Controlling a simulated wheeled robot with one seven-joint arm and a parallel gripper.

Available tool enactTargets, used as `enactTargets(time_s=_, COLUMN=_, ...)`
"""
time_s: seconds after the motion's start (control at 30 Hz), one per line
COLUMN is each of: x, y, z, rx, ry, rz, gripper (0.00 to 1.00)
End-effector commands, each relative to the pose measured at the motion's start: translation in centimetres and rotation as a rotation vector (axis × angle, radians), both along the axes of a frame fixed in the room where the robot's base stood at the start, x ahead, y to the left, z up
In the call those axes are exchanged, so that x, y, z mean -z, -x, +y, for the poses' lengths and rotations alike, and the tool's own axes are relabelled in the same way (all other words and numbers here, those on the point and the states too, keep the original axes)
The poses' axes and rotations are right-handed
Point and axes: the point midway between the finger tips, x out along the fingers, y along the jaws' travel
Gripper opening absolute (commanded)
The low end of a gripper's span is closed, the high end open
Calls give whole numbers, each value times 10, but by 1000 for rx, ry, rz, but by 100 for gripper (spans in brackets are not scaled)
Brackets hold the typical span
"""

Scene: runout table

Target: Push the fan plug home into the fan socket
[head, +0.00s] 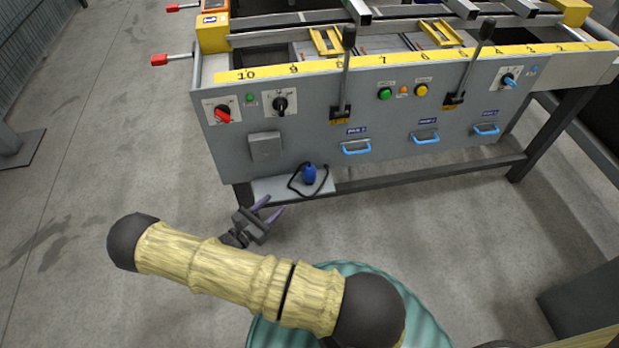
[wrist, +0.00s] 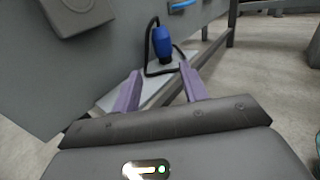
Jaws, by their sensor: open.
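The fan plug (head: 309,174) is blue and stands on a small light shelf low on the front of the grey machine, its black cord looped around it. It also shows in the wrist view (wrist: 162,43), beyond my fingertips. My gripper (head: 268,207) is open and empty, in front of the shelf and to the left of the plug. In the wrist view its two purple fingers (wrist: 161,90) point toward the plug, apart from it. A grey box (head: 265,146) with a cover is on the panel above the shelf; I cannot tell whether it is the fan socket.
The shelf (head: 263,186) has bare room left of the plug. The panel above carries a red rotary switch (head: 222,114), a black one (head: 280,104), two levers (head: 346,75) and blue drawer handles (head: 357,148). A dark lower rail (head: 430,172) runs right. Floor in front is clear.

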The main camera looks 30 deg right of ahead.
Motion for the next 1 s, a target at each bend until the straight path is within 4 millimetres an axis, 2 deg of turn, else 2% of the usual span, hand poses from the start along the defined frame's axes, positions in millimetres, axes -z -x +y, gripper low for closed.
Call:
enactTargets(time_s=0.27, x=0, y=-3, z=-9, rx=4, ry=-2, rz=1, gripper=43)
enactTargets(time_s=0.8, x=1, y=-38, z=-94, rx=8, ry=-2, rz=0, gripper=43)
enactTargets(time_s=1.0, x=0, y=-47, z=-113, rx=6, ry=-3, rz=0, gripper=43)
